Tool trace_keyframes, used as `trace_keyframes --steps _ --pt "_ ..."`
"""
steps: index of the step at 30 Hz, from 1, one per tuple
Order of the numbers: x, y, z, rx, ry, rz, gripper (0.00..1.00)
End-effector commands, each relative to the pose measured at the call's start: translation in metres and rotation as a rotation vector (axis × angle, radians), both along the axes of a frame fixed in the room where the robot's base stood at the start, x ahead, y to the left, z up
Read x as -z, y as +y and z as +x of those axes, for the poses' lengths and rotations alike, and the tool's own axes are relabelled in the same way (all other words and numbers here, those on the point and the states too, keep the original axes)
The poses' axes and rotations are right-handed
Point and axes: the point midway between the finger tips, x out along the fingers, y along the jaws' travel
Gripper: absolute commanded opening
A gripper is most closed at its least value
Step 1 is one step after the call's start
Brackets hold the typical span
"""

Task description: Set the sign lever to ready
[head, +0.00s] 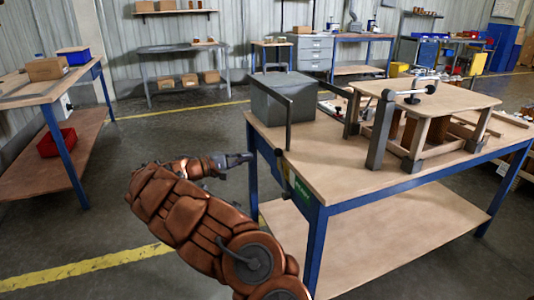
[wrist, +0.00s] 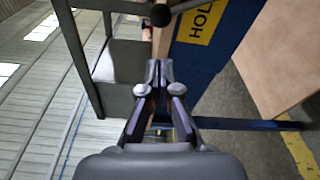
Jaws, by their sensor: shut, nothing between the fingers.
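My gripper (head: 246,157) is shut and empty, just left of the near end of the wooden-topped workbench (head: 350,185). In the wrist view, its closed fingertips (wrist: 159,68) point toward the blue end of the bench. A dark rod with a round knob (wrist: 160,15), apparently the sign lever, shows past the fingertips, apart from them. A yellow plate (wrist: 197,22) reading "HOL", cut off by the frame edge, lies beside the knob. In the head view, a green plate (head: 302,190) sits on the bench end; its lettering is too small to read. The lever's full setting is unclear.
Another bench (head: 60,90) stands at left. Open floor lies between the benches.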

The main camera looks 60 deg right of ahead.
Motion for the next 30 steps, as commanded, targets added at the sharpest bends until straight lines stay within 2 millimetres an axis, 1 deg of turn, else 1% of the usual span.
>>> trace_keyframes --steps 5,12,18,24,30 --pt "0.001 -0.014 -0.008 0.005 0.0 0.0 0.0" --pt "0.003 -0.049 -0.025 0.004 0.0 0.001 0.0" --pt "0.004 -0.074 -0.037 0.004 -0.001 0.0 0.0" --pt "0.003 -0.087 -0.042 0.001 0.0 0.001 0.0" --pt "0.003 -0.09 -0.043 0.001 0.0 0.001 0.0"
